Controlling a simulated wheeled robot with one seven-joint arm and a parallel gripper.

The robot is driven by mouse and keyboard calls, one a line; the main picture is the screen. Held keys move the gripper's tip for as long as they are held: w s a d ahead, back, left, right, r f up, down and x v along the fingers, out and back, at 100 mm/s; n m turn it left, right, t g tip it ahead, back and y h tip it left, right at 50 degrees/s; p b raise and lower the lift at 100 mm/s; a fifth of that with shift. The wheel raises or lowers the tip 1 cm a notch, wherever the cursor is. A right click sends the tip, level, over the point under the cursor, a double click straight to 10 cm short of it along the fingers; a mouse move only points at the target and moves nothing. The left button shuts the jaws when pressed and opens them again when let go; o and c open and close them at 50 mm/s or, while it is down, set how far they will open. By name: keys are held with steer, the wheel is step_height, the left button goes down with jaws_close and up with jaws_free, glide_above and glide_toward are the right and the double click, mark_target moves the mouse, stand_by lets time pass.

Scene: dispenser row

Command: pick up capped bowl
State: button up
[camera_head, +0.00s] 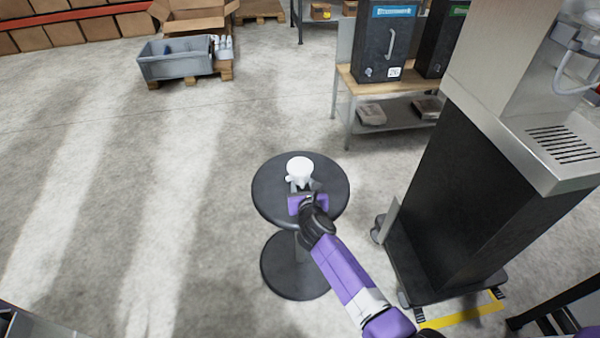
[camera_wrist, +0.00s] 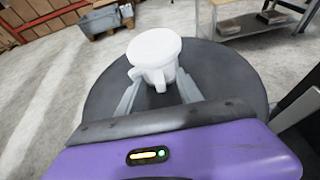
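The capped bowl (camera_head: 299,168) is white with a flat round lid and stands on a small round black table (camera_head: 268,197). In the wrist view the bowl (camera_wrist: 154,50) appears upright, with a handle-like part at its side facing me. My gripper (camera_head: 301,184) is at the near side of the bowl. The bowl's underside is partly hidden.
A steel-topped black machine (camera_head: 470,190) on wheels stands close to the right of the table. A wooden-topped bench (camera_head: 345,77) with black dispensers is behind. A grey crate (camera_head: 178,66) sits on a pallet at the back left. The floor to the left is clear.

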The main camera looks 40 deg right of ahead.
jaws_close()
